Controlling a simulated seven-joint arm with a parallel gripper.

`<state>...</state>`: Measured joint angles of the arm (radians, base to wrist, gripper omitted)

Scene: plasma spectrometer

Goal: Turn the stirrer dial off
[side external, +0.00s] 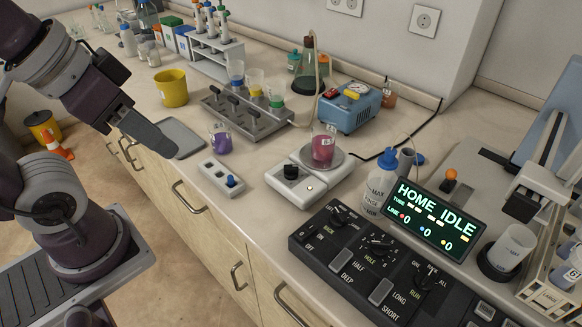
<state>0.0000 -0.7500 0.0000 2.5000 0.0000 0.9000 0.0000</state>
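The stirrer (312,187) is a white unit on the counter near the middle of the side external view. Its black dial (291,172) is on the left part of its top, with a small light button beside it. A beaker of pink liquid (323,147) stands on its round plate. I cannot read the dial's setting. My gripper (160,142) is up and to the left of the stirrer, over the counter's front edge, well apart from the dial. Its fingers overlap from this side, so their opening is hidden. Nothing is seen held in it.
A dark control panel (370,262) with a lit display (433,219) stands to the right. A rack with handles (247,115) is behind.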

